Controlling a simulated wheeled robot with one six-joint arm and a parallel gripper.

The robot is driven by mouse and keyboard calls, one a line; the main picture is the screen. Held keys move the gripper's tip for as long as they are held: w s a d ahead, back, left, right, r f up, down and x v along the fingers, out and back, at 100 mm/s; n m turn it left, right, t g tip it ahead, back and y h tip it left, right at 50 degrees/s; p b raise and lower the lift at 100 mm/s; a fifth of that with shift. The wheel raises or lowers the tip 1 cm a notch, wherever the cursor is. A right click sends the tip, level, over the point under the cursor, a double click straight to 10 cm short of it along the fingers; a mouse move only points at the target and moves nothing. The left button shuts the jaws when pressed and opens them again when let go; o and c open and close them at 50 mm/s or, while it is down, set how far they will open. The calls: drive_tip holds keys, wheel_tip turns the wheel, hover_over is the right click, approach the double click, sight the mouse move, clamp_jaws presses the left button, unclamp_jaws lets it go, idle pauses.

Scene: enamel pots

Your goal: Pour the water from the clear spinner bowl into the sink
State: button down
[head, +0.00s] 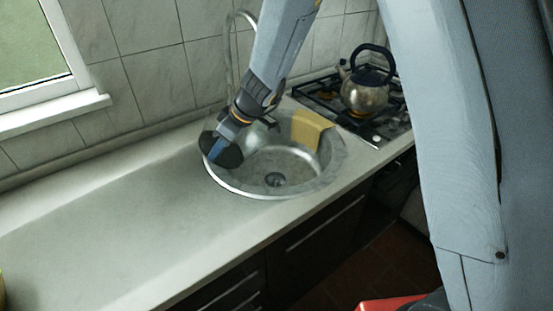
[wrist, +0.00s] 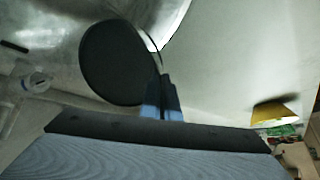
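My gripper (head: 217,150) hangs over the left rim of the round steel sink (head: 238,188). Its blue fingertips (wrist: 162,98) are close together in the wrist view, pinched at the edge of a dark round disc (wrist: 112,62). The disc also shows in the head view (head: 228,157), tilted over the sink's left side. It appears to be part of the spinner bowl; its clear wall is hard to make out, and my gripper partly hides it. I cannot tell whether water is in it. The sink drain (head: 275,180) is visible.
A tall faucet (head: 233,50) stands behind the sink. A yellow cloth (head: 312,126) hangs at its back right. A kettle (head: 365,92) sits on the stove to the right. The counter (head: 110,225) left of the sink is clear. A yellow object (wrist: 277,112) shows in the wrist view.

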drive_tip(key=a+h+p, duration=0.1)
drive_tip(key=p, duration=0.2)
drive_tip(key=a+h+p, duration=0.1)
drive_tip(key=p, duration=0.2)
drive_tip(key=shift+s+f, duration=0.15)
drive_tip(key=shift+f, duration=0.15)
drive_tip(key=shift+a+f+p, duration=0.1)
drive_tip(key=shift+a+p, duration=0.15)
drive_tip(key=shift+p, duration=1)
drive_tip(key=shift+a+f+h+p, duration=0.2)
drive_tip(key=shift+a+h+p, duration=0.1)
drive_tip(key=shift+h+p, duration=0.5)
drive_tip(key=shift+a+f, duration=0.2)
drive_tip(key=shift+f, duration=0.1)
drive_tip(key=shift+a+f+h, duration=0.1)
drive_tip(key=shift+a+h, duration=0.05)
drive_tip(key=shift+h, duration=0.25)
drive_tip(key=shift+a+f+h, duration=0.2)
drive_tip(key=shift+h, duration=0.2)
drive_tip(key=shift+a+f+n+h, duration=0.2)
drive_tip(key=shift+f+n+h, duration=0.1)
drive_tip(key=shift+f+h, duration=0.25)
drive_tip(key=shift+a+f+t+h+b, duration=0.1)
drive_tip(key=shift+f+t+h+b, duration=0.2)
drive_tip(key=shift+f+h+b, duration=0.25)
